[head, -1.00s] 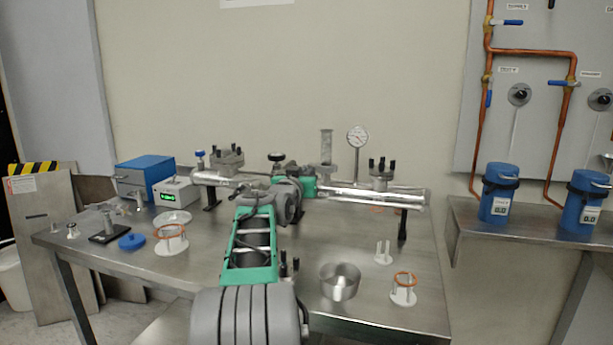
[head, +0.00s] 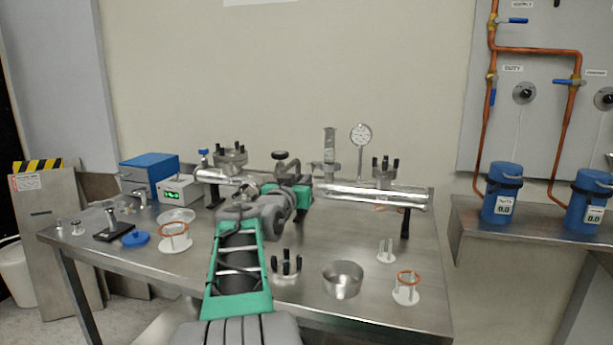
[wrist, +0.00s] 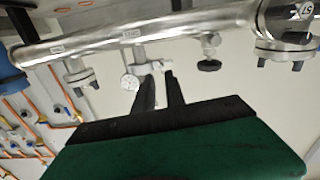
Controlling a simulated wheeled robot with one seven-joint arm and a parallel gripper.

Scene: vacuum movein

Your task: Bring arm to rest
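My arm reaches over the steel bench (head: 330,318) from the bottom of the head view, its green end in front of the steel vacuum tube (head: 345,192). The fingers are not clearly seen in the head view. In the wrist view, which looks upside down, my gripper (wrist: 160,80) shows two dark fingers with a gap between them and nothing held. The steel tube (wrist: 130,32) crosses the top of that view beyond the fingers. I cannot tell how far they are from it.
Another ring stand (head: 174,237), a blue cap (head: 136,239) and a blue box (head: 149,170) are left.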

